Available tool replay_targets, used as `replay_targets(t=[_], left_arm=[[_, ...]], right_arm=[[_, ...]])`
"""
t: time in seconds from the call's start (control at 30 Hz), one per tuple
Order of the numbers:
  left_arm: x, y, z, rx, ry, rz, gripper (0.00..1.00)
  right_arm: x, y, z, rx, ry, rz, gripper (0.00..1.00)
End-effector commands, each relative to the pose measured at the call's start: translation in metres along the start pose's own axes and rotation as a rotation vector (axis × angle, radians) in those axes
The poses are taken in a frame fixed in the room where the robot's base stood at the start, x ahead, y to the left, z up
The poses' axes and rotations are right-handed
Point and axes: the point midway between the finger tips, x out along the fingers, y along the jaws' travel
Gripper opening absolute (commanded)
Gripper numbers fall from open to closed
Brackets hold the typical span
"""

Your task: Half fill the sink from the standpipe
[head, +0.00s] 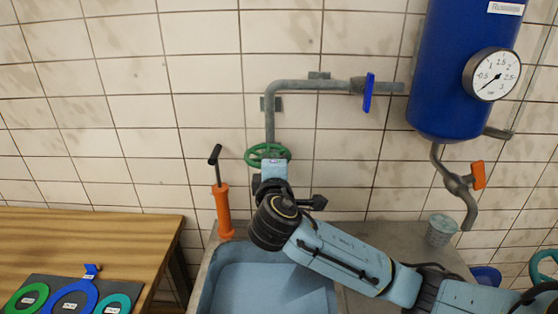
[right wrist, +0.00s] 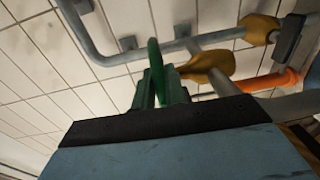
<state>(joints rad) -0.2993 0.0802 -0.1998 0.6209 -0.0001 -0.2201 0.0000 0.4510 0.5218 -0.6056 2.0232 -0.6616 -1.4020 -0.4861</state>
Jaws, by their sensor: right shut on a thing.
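The grey standpipe (head: 271,125) runs down the tiled wall to a green handwheel (head: 255,152). My right gripper (head: 270,160) is at the handwheel, shut on its rim. In the right wrist view, the wheel (right wrist: 154,52) stands edge-on between the fingers (right wrist: 158,92). A valve with a blue handle (head: 369,92) sits on the pipe's horizontal run. The light blue sink (head: 228,275) is below, partly covered by my right arm. The pipe's outlet is hidden behind my gripper, and I cannot tell whether water is in the sink. My left gripper is not in view.
A blue tank (head: 445,75) with a pressure gauge (head: 491,75) hangs at right, above an orange-handled tap (head: 478,175) and a grey cup (head: 441,230). A wooden table (head: 80,235) holds coloured rings.

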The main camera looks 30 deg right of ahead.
Motion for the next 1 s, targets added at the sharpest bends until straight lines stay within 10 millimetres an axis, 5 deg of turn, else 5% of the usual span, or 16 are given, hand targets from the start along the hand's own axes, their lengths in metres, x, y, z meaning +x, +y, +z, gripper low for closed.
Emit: replay_targets(t=[0.67, 0.7, 0.8, 1.0], left_arm=[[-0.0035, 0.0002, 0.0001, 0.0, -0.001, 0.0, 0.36], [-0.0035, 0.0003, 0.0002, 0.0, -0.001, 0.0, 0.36], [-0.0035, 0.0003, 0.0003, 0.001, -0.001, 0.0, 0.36], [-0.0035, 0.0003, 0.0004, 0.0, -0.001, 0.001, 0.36]], right_arm=[[-0.0007, 0.0004, -0.0033, 0.006, -0.055, 0.001, 0.0], [-0.0007, 0.0005, -0.0033, 0.006, -0.055, 0.001, 0.18], [-0.0007, 0.0004, -0.0032, 0.005, -0.055, 0.001, 0.31], [-0.0006, 0.0002, -0.0029, 0.004, -0.056, 0.0, 0.34]])
